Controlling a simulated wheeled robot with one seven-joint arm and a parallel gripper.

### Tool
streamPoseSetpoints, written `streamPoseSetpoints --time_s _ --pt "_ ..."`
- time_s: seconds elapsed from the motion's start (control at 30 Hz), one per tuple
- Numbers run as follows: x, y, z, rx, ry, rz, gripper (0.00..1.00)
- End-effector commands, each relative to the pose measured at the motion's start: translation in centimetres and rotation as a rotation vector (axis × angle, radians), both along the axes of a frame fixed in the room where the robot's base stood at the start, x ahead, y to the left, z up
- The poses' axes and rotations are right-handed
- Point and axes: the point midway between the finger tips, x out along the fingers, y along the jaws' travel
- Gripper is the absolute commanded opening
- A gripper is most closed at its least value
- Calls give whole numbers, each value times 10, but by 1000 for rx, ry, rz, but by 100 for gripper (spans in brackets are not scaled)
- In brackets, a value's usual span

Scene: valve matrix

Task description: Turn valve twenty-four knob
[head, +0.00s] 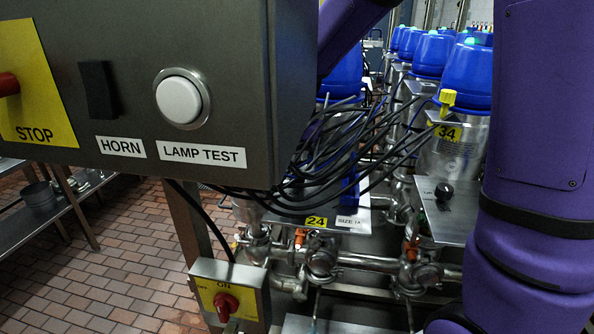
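The yellow label 24 (316,222) sits on a metal plate below a tangle of black cables, in the middle of the head view. A small white label stands to its right. I cannot make out a knob on this plate; the cables and the grey control box cover much of the area above the label. A blue part shows behind the cables. My purple arm fills the right side and also crosses at the top middle. My gripper is not in view.
The grey control box (230,90) blocks the upper left. A yellow switch box with a red knob (226,305) is below it. Valve 34 (447,132), with a black knob (443,190), is right of the cables. Steel pipes run below. Tiled floor (120,270) lies left.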

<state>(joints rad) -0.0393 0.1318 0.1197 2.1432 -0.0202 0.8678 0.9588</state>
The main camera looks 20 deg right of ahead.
Motion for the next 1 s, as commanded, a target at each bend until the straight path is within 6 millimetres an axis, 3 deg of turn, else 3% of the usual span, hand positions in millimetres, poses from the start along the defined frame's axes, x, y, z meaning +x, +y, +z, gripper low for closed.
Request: streamPoseSetpoints --time_s 0.2,0.57,0.8,1.0 --pt "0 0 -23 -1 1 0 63" --pt "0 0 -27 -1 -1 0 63" --pt "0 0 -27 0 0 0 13" --pt "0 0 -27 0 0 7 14"
